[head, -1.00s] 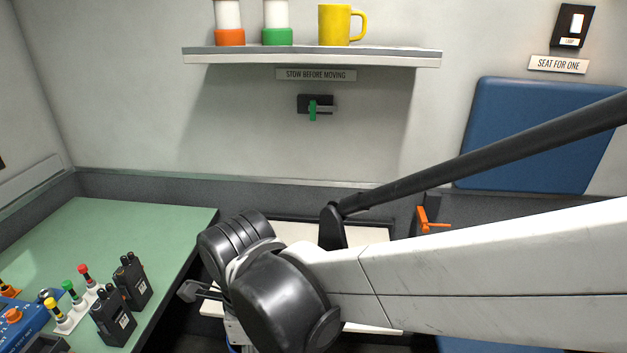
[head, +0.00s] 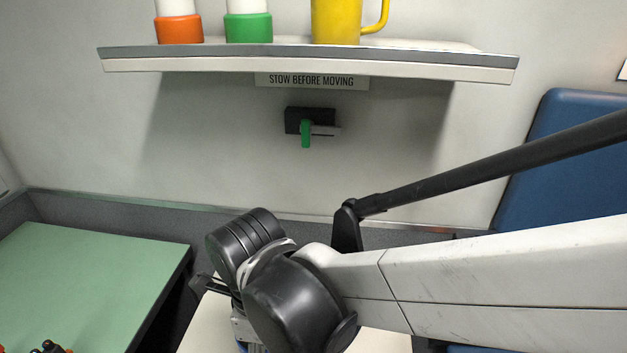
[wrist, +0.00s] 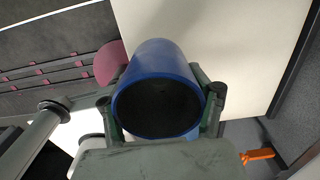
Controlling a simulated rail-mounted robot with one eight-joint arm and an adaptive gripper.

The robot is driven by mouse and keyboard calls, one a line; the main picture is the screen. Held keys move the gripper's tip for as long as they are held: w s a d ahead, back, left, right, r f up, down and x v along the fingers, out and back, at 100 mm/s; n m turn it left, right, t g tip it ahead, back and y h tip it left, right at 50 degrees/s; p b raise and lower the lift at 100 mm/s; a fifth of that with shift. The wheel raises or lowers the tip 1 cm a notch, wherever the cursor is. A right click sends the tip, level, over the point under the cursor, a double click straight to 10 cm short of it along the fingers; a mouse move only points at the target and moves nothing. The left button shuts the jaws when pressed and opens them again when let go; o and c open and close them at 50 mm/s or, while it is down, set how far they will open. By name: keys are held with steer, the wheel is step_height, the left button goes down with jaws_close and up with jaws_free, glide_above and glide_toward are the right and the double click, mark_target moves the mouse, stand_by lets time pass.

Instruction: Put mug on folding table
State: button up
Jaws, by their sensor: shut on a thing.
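A blue mug (wrist: 155,60) is in my gripper (wrist: 160,76) in the wrist view, with one finger on each side. Its dark open end faces the wrist camera; no handle shows. The cream top of the folding table (wrist: 235,55) lies beyond the mug and to its right; I cannot tell whether they touch. In the head view my arm hides most of the table (head: 200,330). A yellow mug (head: 335,20) stands on the shelf.
The wall shelf (head: 300,66) also holds orange and green banded containers. A green latch (head: 305,132) is below it. A green counter (head: 90,280) is at left, a blue seat pad (head: 570,150) at right. An orange handle (wrist: 257,155) lies beside the table in the wrist view.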

steer(key=w+d+f, duration=0.1)
steer(key=w+f, duration=0.1)
steer(key=w, duration=0.1)
steer(key=w+d+f+b, duration=0.1)
steer(key=w+d+f, duration=0.1)
steer(key=w, duration=0.1)
steer(key=w+d+f+b, duration=0.1)
steer(key=w+f, duration=0.2)
steer(key=w, duration=0.1)
steer(key=shift+d, duration=0.2)
steer(key=shift+f+b, duration=0.7)
steer(key=shift+f, duration=1.15)
steer(key=shift+f, duration=0.1)
steer(key=o, duration=1.5)
